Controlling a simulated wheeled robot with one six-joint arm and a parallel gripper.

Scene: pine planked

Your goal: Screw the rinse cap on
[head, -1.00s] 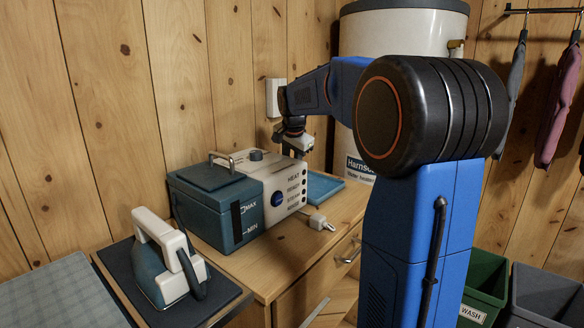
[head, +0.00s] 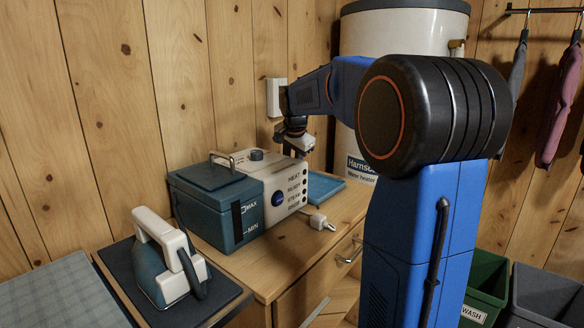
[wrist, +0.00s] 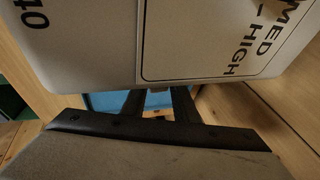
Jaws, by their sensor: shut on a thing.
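The steam station has a blue-green tank (head: 212,210) at the left and a white body (head: 280,180) with a knob on top and printed labels on its front. My gripper (head: 300,153) is at the right end of the white body, pointing down.
A blue tray (head: 323,186) lies right of the station, behind my gripper. A small white block with a metal end (head: 318,222) sits on the wooden cabinet top (head: 265,268). An iron (head: 170,262) stands on a dark pad at front left. A water heater (head: 400,35) stands behind.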

